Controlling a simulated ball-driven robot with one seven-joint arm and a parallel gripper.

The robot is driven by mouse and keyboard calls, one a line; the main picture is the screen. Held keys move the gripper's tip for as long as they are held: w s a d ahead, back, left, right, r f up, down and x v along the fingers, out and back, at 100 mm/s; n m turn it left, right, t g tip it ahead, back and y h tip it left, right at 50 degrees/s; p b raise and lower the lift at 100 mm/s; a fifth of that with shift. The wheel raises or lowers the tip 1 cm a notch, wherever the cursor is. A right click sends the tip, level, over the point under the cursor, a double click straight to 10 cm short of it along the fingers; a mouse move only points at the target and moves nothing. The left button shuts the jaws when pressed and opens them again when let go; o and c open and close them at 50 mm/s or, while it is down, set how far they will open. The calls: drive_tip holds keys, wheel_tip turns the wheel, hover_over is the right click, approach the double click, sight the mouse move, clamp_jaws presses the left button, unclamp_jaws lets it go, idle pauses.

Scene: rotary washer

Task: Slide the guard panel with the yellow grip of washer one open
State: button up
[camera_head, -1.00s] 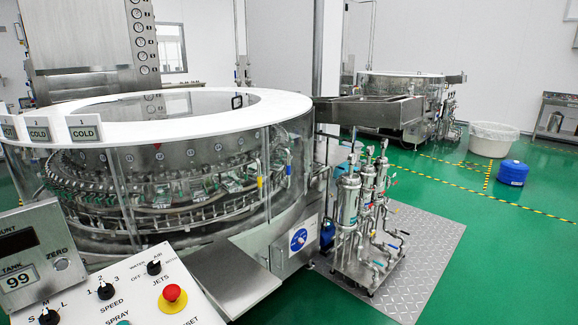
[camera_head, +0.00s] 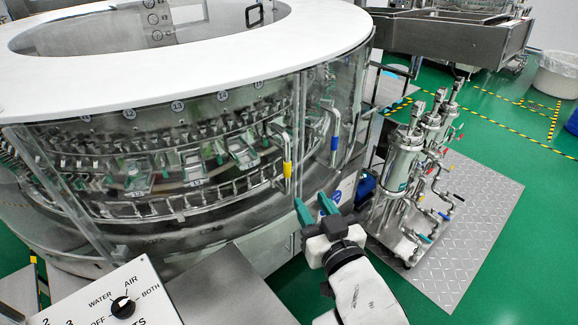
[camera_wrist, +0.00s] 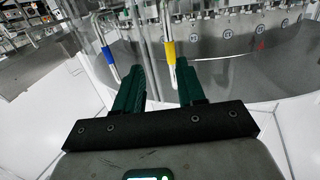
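The round washer (camera_head: 150,80) has a clear curved guard under a white top ring. A metal handle with a yellow grip (camera_head: 287,169) stands upright on a guard panel (camera_head: 220,150), left of a handle with a blue grip (camera_head: 335,143). My gripper (camera_head: 315,206) has green fingers and is below and between the two handles in the head view. In the wrist view my gripper (camera_wrist: 158,82) is open, with nothing held. The yellow grip (camera_wrist: 169,52) shows just beyond the fingertips, nearer the right finger; the blue grip (camera_wrist: 107,55) is left of the left finger.
A control box (camera_head: 100,300) with a knob stands at the lower left, beside a steel shelf (camera_head: 225,290). Filter housings (camera_head: 405,165) with pipes and valves stand right of my arm on a metal floor plate (camera_head: 470,215).

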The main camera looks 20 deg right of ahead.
sight(289, 169)
drive_tip(key=shift+t+y, duration=0.3)
drive_tip(key=shift+t, duration=0.1)
drive_tip(key=w, duration=0.3)
drive_tip(key=w+r, duration=0.1)
drive_tip(key=w, duration=0.3)
drive_tip(key=w+p, duration=0.1)
drive_tip(key=w, duration=0.3)
drive_tip(key=shift+a+r, duration=0.25)
drive_tip(key=shift+a, duration=0.15)
drive_tip(key=shift+c, duration=0.4)
clamp_jaws()
